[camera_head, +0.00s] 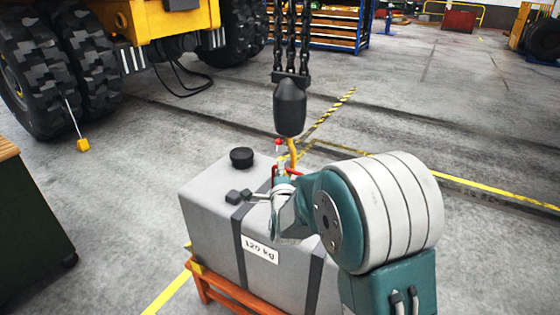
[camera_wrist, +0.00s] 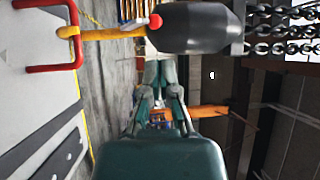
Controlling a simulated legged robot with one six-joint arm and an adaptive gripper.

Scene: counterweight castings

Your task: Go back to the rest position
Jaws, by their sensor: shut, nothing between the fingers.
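My gripper (camera_wrist: 160,72) points away from the wrist camera, its two fingers together and empty. In the head view my own wrist and arm largely hide it. It is close to the hoist hook, with a gap between them in the wrist view. The yellow hook (camera_wrist: 112,34) hangs below a black hook block (camera_wrist: 195,28). The hook's end overlaps the red lifting handle (camera_wrist: 75,35) in view. I cannot tell whether it bears on the handle. The handle stands on the grey counterweight (camera_head: 212,215), which has a weight label and dark straps.
The counterweight sits on an orange stand (camera_head: 220,290). Black chains (camera_head: 291,40) hang above it. A yellow vehicle (camera_head: 165,18) with large tyres stands at the back left. A dark green cabinet (camera_head: 30,235) is at the left edge.

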